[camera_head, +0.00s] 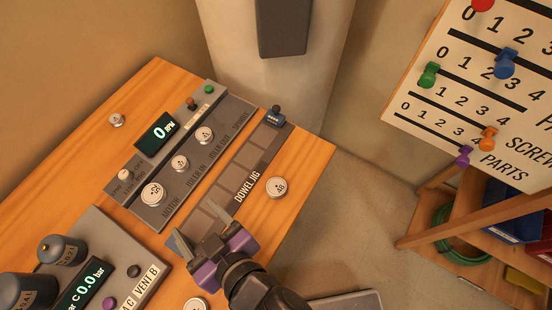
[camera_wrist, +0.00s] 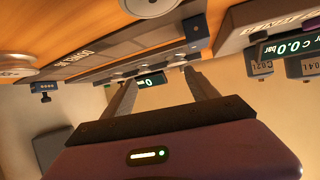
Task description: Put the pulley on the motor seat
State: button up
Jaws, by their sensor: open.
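A belt panel (camera_head: 214,115) on the bench has a seat labelled MOTOR. A large silver pulley (camera_head: 153,193) is at that seat, and smaller silver pulleys (camera_head: 180,162) are at the idler labels. A loose silver pulley marked 48 (camera_head: 277,187) lies on the wood right of the dowel jig. Another loose pulley (camera_head: 116,120) lies at the upper left, and a third (camera_head: 197,304) is partly cut off below my gripper. My gripper (camera_head: 196,221) is open and empty over the near end of the dowel jig. Its fingers show in the wrist view (camera_wrist: 160,77).
The dowel jig (camera_head: 222,189) lies beside the belt panel. A pressure console (camera_head: 130,252) with dark canisters (camera_head: 62,249) stands at the lower left. A pegboard rack (camera_head: 490,90) and shelves stand right, beyond a floor gap.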

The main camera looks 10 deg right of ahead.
jog(key=shift+m+t+h, duration=0.3)
jog(key=shift+m+h, duration=0.2)
jog(key=shift+m, duration=0.1)
jog(key=d, duration=0.3)
jog(key=d+f, duration=0.1)
jog(key=d, duration=0.2)
jog(key=d+f, duration=0.1)
jog(key=d, duration=0.2)
jog(key=shift+s+d+f, duration=0.2)
jog(key=shift+s+f, duration=0.05)
jog(key=shift+s, duration=0.1)
jog(key=shift+m+t+h, duration=0.5)
jog(key=shift+m+h, duration=0.1)
jog(key=shift+m, duration=0.1)
jog(key=d, duration=0.2)
jog(key=s+d, duration=0.1)
jog(key=d, duration=0.2)
jog(key=s+d, duration=0.1)
jog(key=d, duration=0.1)
jog(key=shift+s+d, duration=0.25)
jog(key=shift+d, duration=0.15)
jog(key=s+d+r+m+t+h, duration=0.1)
jog(key=s+d+r+m+h, duration=0.1)
jog(key=s+d, duration=0.3)
jog(key=s+d+r+m+t+h, duration=0.1)
jog(key=s+d+r, duration=0.4)
jog(key=d, duration=0.5)
jog(key=shift+s+m+t+h, duration=0.3)
jog(key=shift+s+m+h, duration=0.2)
jog(key=shift+m+h, duration=0.5)
